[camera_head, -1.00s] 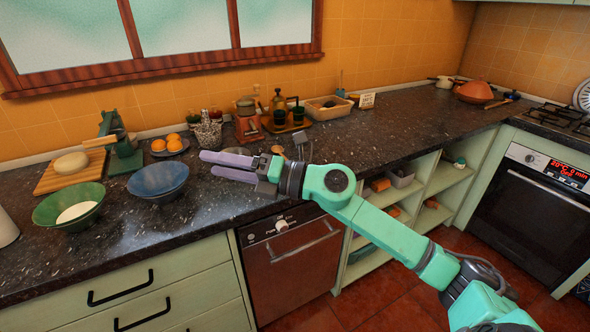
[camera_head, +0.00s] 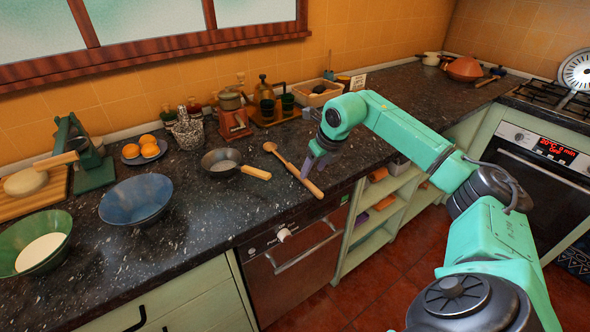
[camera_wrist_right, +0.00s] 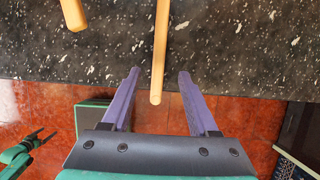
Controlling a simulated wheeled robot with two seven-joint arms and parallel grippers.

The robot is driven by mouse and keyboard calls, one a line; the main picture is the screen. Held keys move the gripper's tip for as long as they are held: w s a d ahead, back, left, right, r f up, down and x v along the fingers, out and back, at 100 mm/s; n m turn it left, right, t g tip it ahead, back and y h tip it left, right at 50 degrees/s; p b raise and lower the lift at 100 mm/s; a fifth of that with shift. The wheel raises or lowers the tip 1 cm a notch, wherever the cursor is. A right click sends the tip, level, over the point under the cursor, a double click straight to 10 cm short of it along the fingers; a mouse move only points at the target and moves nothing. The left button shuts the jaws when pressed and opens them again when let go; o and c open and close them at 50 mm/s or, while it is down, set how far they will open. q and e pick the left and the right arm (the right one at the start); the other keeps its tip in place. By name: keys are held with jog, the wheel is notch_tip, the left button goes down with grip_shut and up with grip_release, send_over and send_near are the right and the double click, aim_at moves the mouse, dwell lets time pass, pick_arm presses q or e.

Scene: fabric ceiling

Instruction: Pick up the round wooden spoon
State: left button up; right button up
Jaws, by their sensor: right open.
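The round wooden spoon (camera_head: 290,166) lies on the dark speckled counter, its round bowl toward the wall and its handle toward the counter's front edge. In the right wrist view the handle (camera_wrist_right: 160,50) runs down between the two purple fingers, its end past the counter edge. My right gripper (camera_head: 310,172) is at the handle end, pointing down. In the wrist view my right gripper (camera_wrist_right: 157,75) is open, with a gap on both sides of the handle. The spoon's bowl is outside the wrist view.
A small pan (camera_head: 222,161) with a wooden handle lies left of the spoon. A blue bowl (camera_head: 137,198) and a green bowl (camera_head: 38,240) stand further left. A coffee grinder (camera_head: 233,120) stands behind. The counter right of the spoon's bowl is partly clear.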

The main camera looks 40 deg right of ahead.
aim_at(306, 180)
jog(key=p+x, duration=0.1)
jog(key=x, duration=0.3)
jog(key=shift+w+a+f+p, duration=0.15)
jog(key=shift+w+p, duration=0.05)
jog(key=shift+p, duration=0.2)
jog(key=shift+f, duration=0.3)
jog(key=shift+w+f, duration=0.1)
grip_shut()
pick_arm(q)
jog(key=shift+w+r, duration=1.1)
jog(key=shift+w, duration=0.15)
